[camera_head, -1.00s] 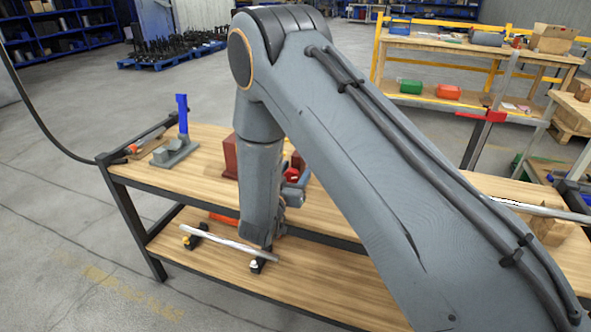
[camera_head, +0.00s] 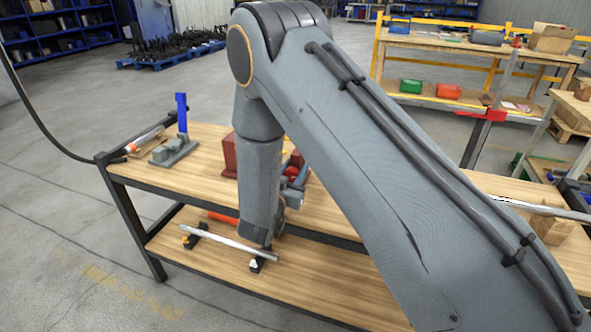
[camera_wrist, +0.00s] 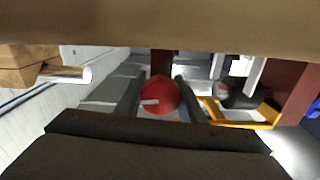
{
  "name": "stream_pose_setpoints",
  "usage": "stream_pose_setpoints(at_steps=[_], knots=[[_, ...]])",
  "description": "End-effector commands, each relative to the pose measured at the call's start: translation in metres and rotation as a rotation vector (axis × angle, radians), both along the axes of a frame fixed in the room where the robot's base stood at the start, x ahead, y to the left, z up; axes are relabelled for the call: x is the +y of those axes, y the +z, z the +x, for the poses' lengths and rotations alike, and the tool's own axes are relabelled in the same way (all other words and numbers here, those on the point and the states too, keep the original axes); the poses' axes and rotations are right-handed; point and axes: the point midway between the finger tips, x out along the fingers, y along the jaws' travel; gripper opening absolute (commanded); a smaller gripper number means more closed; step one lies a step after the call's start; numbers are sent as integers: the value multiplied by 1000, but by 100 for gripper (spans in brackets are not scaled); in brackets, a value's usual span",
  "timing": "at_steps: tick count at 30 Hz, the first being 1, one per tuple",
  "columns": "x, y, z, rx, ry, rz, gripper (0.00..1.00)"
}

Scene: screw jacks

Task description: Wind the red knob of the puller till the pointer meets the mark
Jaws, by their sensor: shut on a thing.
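The red knob (camera_wrist: 160,97) is in the middle of the wrist view, with a pale stripe on its face. My gripper (camera_wrist: 160,100) is shut on it, one dark finger on each side. In the head view the knob (camera_head: 291,171) shows partly beside my gripper (camera_head: 296,182), behind my forearm. The puller's dark red body (camera_head: 230,157) stands on the bench, partly hidden by my arm. It also shows as dark red parts in the wrist view (camera_wrist: 288,88). A yellow-orange bracket (camera_wrist: 240,118) lies right of the knob. I cannot make out the pointer or the mark.
A silver bar (camera_head: 230,243) lies on the lower shelf. A wooden block (camera_head: 551,229) sits at the right. Bare bench top (camera_head: 215,133) shows behind the puller.

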Motion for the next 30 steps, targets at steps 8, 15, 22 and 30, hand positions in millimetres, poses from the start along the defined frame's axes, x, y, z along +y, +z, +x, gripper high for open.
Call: stream_pose_setpoints(at_steps=[8,15,22,30], knots=[[0,0,0,1,1,-2,51],[0,0,0,1,0,-2,54],[5,0,-12,0,3,-2,54],[21,0,-53,0,3,-2,54]])
